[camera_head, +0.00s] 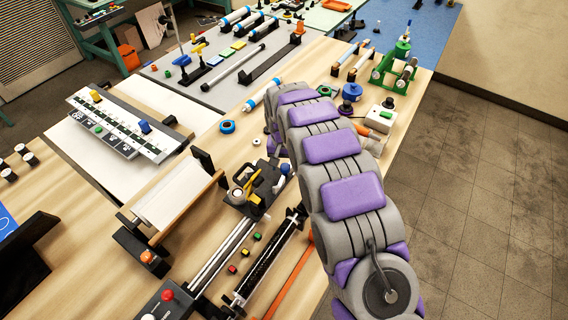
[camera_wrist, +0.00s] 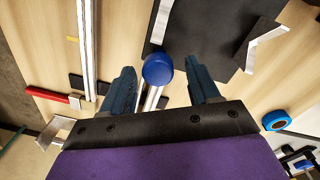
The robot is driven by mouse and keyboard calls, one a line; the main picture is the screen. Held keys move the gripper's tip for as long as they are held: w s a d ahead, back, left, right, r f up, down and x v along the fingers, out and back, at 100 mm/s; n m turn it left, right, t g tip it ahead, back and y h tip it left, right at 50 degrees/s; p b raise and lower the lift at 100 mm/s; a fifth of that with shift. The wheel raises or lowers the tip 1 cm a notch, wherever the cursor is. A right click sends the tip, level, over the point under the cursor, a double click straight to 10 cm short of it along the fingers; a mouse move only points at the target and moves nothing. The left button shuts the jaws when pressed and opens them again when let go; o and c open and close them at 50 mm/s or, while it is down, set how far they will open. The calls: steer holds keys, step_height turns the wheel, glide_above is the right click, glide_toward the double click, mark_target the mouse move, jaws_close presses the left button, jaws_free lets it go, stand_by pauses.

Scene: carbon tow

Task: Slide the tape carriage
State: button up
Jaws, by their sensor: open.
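The tape carriage (camera_head: 252,192) is a dark block with a yellow-and-white roll on top, at the end of a pair of silver rails (camera_head: 222,255) in the head view. A blue round knob (camera_head: 286,168) is at its far right side. In the wrist view a blue knob (camera_wrist: 158,66) lies between the fingers of my gripper (camera_wrist: 161,78), with silver rods behind it. The two dark-blue fingers stand apart, with gaps on both sides of the knob. I cannot tell how deep the knob sits between them.
A black roller (camera_head: 268,262) and small coloured blocks lie beside the rails. A red-knobbed lever (camera_head: 167,295) stands at the near end. A blue tape ring (camera_head: 227,127), also in the wrist view (camera_wrist: 276,121), lies beyond the carriage. A white-topped stand (camera_head: 178,193) is to the left.

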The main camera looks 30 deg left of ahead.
steer(key=shift+d, duration=0.15)
steer(key=shift+c, duration=0.3)
jaws_close()
